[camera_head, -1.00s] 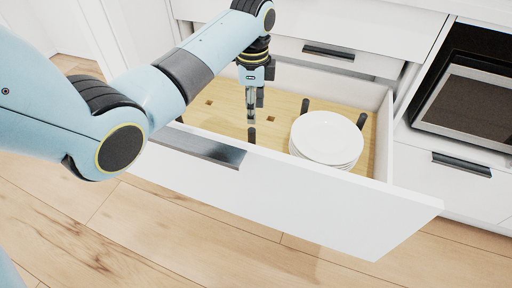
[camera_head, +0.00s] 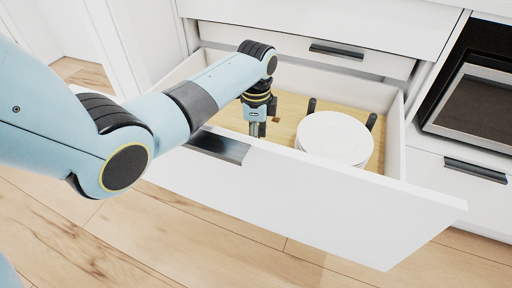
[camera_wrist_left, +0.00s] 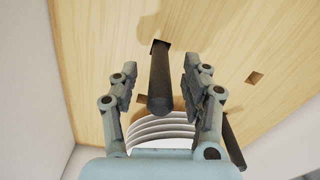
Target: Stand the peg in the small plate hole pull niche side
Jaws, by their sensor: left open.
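My left gripper (camera_head: 257,130) points down into the open drawer, just behind its front panel. In the left wrist view my left gripper (camera_wrist_left: 161,66) is open, its fingers on both sides of a dark round peg (camera_wrist_left: 161,82) with gaps to it. The peg's far end meets a dark square hole in the wooden drawer board (camera_wrist_left: 100,50); how deep it sits I cannot tell. In the head view this peg is hidden. My right gripper is not in view.
Dark pegs stand behind the plates (camera_head: 311,105) and to their right (camera_head: 371,120). An empty square hole (camera_wrist_left: 255,78) is right of the gripper in the wrist view. The drawer front (camera_head: 310,195) with its dark handle (camera_head: 218,146) is close to the gripper.

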